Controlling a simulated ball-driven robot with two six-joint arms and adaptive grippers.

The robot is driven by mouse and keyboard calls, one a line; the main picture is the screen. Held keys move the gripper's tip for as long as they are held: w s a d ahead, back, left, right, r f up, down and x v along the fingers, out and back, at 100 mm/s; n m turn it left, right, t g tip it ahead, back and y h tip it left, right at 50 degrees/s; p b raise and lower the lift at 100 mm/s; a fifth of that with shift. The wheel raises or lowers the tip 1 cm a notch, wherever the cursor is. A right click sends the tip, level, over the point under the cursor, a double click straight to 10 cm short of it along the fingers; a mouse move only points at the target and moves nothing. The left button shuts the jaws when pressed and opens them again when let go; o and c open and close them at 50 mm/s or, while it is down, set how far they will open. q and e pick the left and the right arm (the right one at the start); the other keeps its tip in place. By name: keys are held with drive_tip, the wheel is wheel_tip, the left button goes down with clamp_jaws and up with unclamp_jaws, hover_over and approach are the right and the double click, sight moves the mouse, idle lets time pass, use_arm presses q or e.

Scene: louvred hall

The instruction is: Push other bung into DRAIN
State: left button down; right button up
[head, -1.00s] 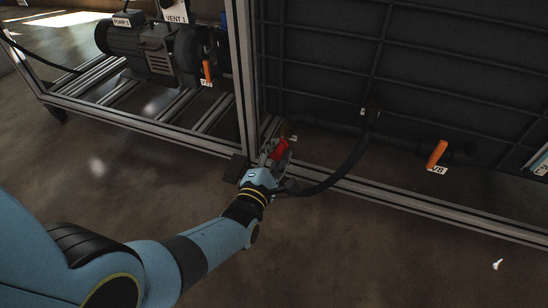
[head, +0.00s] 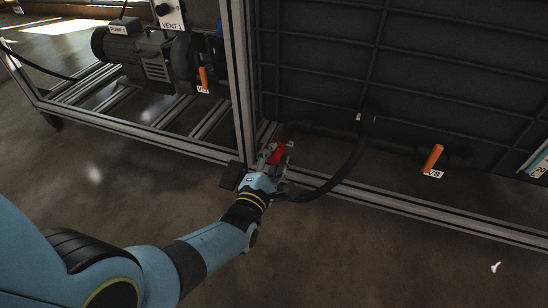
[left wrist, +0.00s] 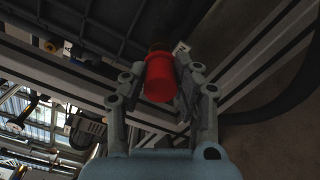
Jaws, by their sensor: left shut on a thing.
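A red bung (left wrist: 159,80) is between the two fingers of my left gripper (left wrist: 160,88) in the left wrist view. The gripper is shut on it. Its far end points at a dark round fitting (left wrist: 161,46), likely the drain; I cannot tell how deep it sits. In the head view the red bung (head: 276,155) shows just past my left gripper (head: 273,163), low by the frame's upright post. A small label (head: 290,143) beside it is too small to read. My right gripper is not in view.
An aluminium frame rail (head: 400,207) runs along the floor below a dark ribbed tank (head: 440,70). A black hose (head: 335,183) curves beside my gripper. Pump 1 (head: 150,55) stands at the left. The near floor is open.

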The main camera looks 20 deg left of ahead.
sight(273, 160)
use_arm(q)
drive_tip(key=shift+w, duration=1.35)
drive_tip(key=c, duration=0.9)
unclamp_jaws()
drive_tip(key=shift+s, duration=0.1)
drive_tip(key=s+p, duration=0.2)
drive_tip(key=s, duration=0.3)
drive_tip(key=shift+s+a+r, duration=0.1)
drive_tip(key=shift+s, duration=0.85)
